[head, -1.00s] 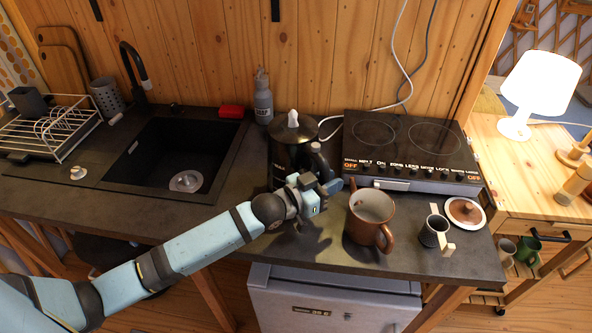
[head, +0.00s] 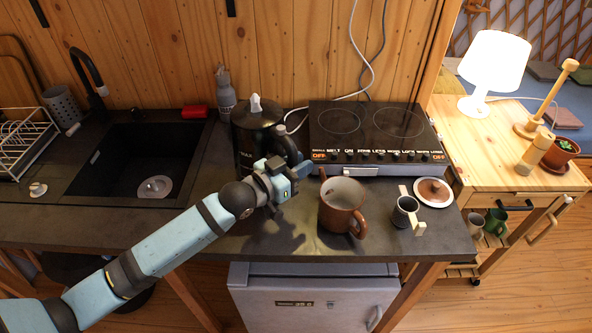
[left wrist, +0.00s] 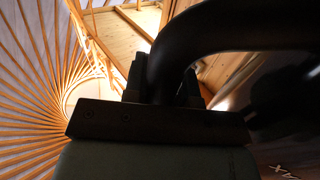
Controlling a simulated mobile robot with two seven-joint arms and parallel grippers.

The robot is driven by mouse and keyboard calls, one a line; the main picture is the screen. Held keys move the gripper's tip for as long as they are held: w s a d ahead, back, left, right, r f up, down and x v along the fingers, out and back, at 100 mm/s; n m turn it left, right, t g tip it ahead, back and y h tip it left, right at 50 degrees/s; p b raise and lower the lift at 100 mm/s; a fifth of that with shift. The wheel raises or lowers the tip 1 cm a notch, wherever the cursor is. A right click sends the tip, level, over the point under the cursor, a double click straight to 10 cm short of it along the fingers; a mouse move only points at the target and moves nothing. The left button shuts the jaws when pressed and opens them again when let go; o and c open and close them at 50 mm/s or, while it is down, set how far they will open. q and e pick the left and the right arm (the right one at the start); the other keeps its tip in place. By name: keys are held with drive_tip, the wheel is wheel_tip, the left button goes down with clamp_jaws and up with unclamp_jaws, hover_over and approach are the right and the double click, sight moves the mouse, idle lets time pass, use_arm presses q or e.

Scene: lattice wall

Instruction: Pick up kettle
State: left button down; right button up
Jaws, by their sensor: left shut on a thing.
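The kettle (head: 250,140) is black with a light knob on its lid and a dark handle on its right side. It is upright at the back of the counter, between the sink and the hob; its base is partly hidden by my arm, so I cannot tell whether it touches the counter. My left gripper (head: 287,170) is shut on the kettle's handle. In the left wrist view the dark curved handle (left wrist: 225,32) passes between the fingers of the gripper (left wrist: 163,88). My right gripper is not in view.
A grey bottle (head: 226,95) stands close behind the kettle. The sink (head: 135,160) is left.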

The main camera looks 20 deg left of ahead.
use_arm(q)
wheel_tip(320, 180, up, 18)
drive_tip(key=shift+f+b, duration=0.2)
drive_tip(key=shift+b, duration=0.1)
drive_tip(key=shift+f, duration=0.1)
idle(0.4)
